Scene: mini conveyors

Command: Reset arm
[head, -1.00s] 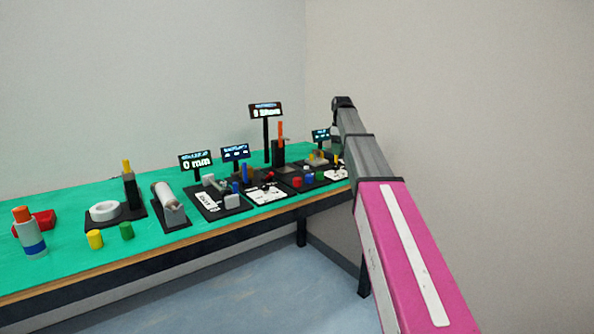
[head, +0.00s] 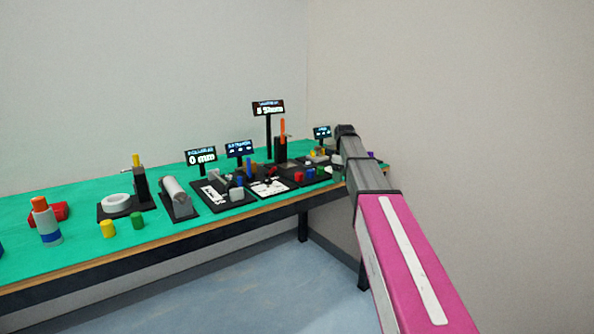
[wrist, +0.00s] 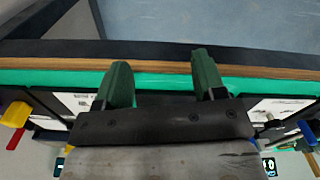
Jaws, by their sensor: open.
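My gripper (wrist: 160,84) shows in the wrist view with its two green fingers apart and nothing between them. Behind the fingers in that view are the table's wooden edge and a strip of green top. In the head view my arm, with a pink link and a grey link, reaches from the lower right toward the right end of the table (head: 70,262). The fingers are hidden in the head view.
On the green table stand a grey bottle with an orange cap (head: 47,226), a white ring (head: 116,203), yellow (head: 107,229) and green (head: 138,221) cylinders, a grey roller (head: 177,196) and several small display signs (head: 201,157). Walls stand behind and to the right. The floor in front is clear.

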